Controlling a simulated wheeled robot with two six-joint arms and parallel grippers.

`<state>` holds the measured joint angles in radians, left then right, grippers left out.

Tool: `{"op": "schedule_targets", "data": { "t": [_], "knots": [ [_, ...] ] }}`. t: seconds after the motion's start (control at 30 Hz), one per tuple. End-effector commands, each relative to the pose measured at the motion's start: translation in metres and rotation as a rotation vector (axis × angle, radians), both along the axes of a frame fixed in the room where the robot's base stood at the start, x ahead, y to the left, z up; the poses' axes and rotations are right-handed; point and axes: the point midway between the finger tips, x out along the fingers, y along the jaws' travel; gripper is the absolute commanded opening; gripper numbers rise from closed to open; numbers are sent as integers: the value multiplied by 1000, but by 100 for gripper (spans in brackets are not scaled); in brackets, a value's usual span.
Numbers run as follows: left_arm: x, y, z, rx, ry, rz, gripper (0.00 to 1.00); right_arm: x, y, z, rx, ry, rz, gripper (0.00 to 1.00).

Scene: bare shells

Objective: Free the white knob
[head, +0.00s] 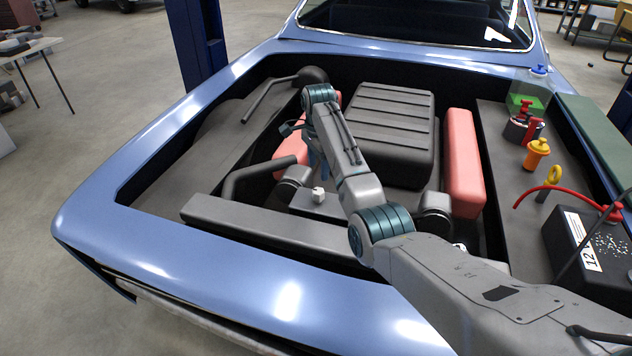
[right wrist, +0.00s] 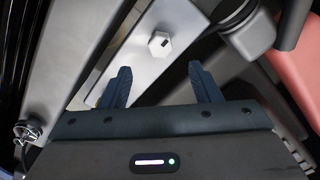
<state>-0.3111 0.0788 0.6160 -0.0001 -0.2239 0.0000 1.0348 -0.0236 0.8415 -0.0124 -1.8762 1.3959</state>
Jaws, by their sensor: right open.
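The white knob (head: 318,195) is a small faceted piece on a flat grey plate in the middle of the engine bay. In the right wrist view the white knob (right wrist: 160,44) has a short dark mark on its face and sits on the pale plate (right wrist: 178,22). My right gripper (right wrist: 156,70) is open, its two dark blue fingers apart and pointing toward the knob. The knob lies beyond the fingertips, roughly centred between them, with nothing gripped. In the head view my right arm partly hides the gripper, just above the knob. My left gripper is not in view.
Red blocks (head: 463,165) flank the ribbed grey engine cover (head: 385,125). A grey bar (head: 270,226) runs along the front.

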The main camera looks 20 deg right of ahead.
Motion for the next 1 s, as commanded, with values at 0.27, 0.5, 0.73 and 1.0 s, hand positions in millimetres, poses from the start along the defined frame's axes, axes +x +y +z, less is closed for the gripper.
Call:
{"op": "schedule_targets", "data": {
  "t": [0.27, 0.5, 0.73, 1.0],
  "knots": [
    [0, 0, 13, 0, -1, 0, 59, -1, 0, -53, 0, 4, 0, 57],
    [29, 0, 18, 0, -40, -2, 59, -1, 0, -80, 0, 1, 0, 57],
    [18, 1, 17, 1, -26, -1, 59, 0, 0, -86, 0, 0, 0, 57],
    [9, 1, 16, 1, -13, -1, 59, 0, 0, -85, 0, 0, 0, 28]
  ]
}}
